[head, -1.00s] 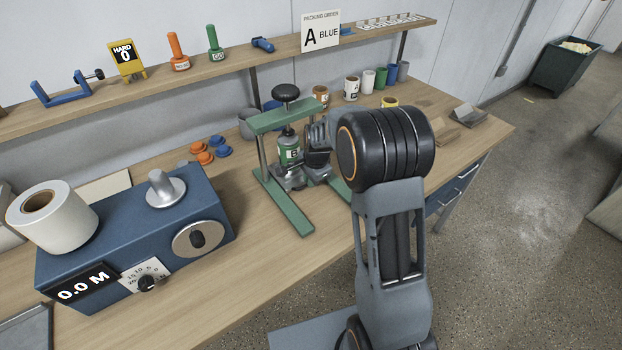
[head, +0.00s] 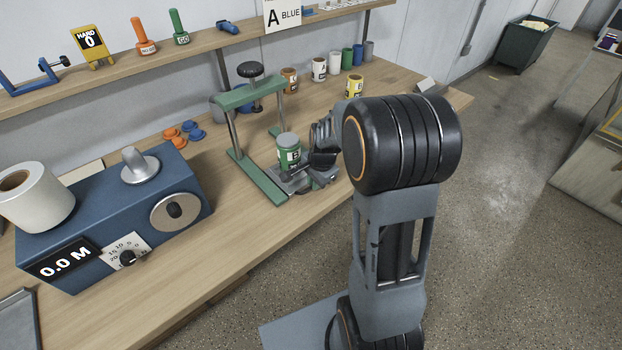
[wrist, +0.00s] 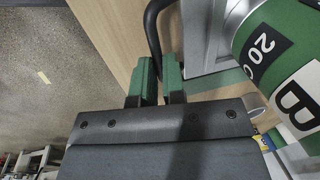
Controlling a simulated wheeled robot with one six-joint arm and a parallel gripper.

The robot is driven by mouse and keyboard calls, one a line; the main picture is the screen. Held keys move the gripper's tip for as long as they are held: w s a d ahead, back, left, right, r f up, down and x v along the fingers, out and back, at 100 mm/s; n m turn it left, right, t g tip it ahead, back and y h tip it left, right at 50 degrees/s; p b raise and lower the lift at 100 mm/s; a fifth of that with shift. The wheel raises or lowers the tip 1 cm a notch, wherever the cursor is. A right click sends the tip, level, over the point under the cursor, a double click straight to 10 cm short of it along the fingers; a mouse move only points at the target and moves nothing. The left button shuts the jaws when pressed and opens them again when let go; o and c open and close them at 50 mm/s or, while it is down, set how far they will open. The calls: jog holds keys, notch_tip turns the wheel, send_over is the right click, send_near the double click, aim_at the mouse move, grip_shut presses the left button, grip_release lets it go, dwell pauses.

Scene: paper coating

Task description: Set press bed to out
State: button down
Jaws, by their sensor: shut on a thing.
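The green press (head: 238,97) with its black knob (head: 250,70) stands on the bench in the head view. The can stands upright, clear of the screw. My gripper (head: 312,165) is at the right side of the bed, partly hidden by my arm. In the wrist view, the green fingertips (wrist: 158,82) close around the black bed handle (wrist: 151,28). The can (wrist: 285,60) and part of the bed (wrist: 204,35) show beside them.
A blue metering box (head: 100,215) with a paper roll (head: 35,197) stands on the left. Several cups and cans (head: 319,69) line the bench's back. The floor (head: 490,220) to the right is clear.

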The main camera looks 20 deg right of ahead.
jog(key=shift+s, duration=0.15)
jog(key=c, duration=1.2)
grip_release()
notch_tip(320, 180, up, 14)
jog(key=s, duration=0.2)
jog(key=shift+s+d+f, duration=0.15)
jog(key=shift+d, duration=0.25)
